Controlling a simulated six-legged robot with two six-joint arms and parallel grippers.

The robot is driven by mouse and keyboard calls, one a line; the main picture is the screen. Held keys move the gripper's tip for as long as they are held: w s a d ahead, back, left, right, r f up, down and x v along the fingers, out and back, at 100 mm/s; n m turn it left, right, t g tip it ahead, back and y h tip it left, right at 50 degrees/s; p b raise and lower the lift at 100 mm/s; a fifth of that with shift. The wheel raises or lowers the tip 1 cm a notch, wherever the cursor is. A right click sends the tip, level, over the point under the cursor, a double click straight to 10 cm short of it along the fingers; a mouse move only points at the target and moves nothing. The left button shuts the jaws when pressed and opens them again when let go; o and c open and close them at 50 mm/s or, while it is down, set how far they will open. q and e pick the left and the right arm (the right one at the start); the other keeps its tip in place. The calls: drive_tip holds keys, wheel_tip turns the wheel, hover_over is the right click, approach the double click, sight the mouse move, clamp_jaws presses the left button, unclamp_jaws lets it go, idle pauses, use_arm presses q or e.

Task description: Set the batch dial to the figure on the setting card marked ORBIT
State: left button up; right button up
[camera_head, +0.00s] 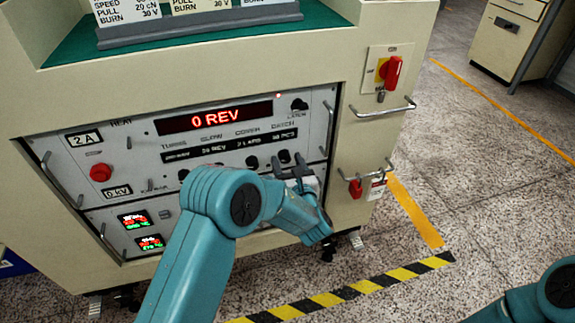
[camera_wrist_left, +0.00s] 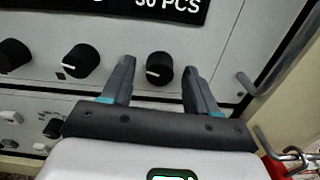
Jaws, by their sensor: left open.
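The batch dial is a round black knob (camera_head: 284,157) at the right end of the knob row, below the label BATCH. It also shows in the left wrist view (camera_wrist_left: 159,66), with its white mark toward the left. My left gripper (camera_head: 290,164) is open in front of the panel; in the left wrist view its two fingers (camera_wrist_left: 158,76) stand either side of the knob, with gaps visible. The strip above the dial (camera_wrist_left: 165,6) seems to read 30 PCS. Setting cards (camera_head: 123,11) stand on top; their headings are cut off, so I cannot tell which is ORBIT. My right gripper is out of frame.
A red display (camera_head: 215,118) reads 0 REV. Other black knobs (camera_wrist_left: 82,61) sit left of the dial. Metal handles (camera_head: 385,110) project at the right, near a red rotary switch (camera_head: 393,72).

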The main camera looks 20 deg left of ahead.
use_arm(q)
drive_tip(key=c, duration=1)
drive_tip(key=shift+c, duration=0.2)
drive_tip(key=shift+m, duration=0.3)
drive_tip(key=m+p, duration=0.1)
drive_tip(key=m, duration=0.3)
drive_tip(key=shift+m, duration=0.4)
drive_tip(key=m+p, duration=0.2)
drive_tip(key=m, duration=0.4)
drive_tip(key=m+p, duration=0.1)
drive_tip(key=m, duration=0.5)
drive_tip(key=shift+m+p, duration=0.3)
drive_tip(key=shift+p, duration=0.1)
drive_tip(key=m+p, duration=0.1)
drive_tip(key=m, duration=0.4)
drive_tip(key=shift+a+m, duration=0.1)
drive_tip(key=shift+m, duration=0.2)
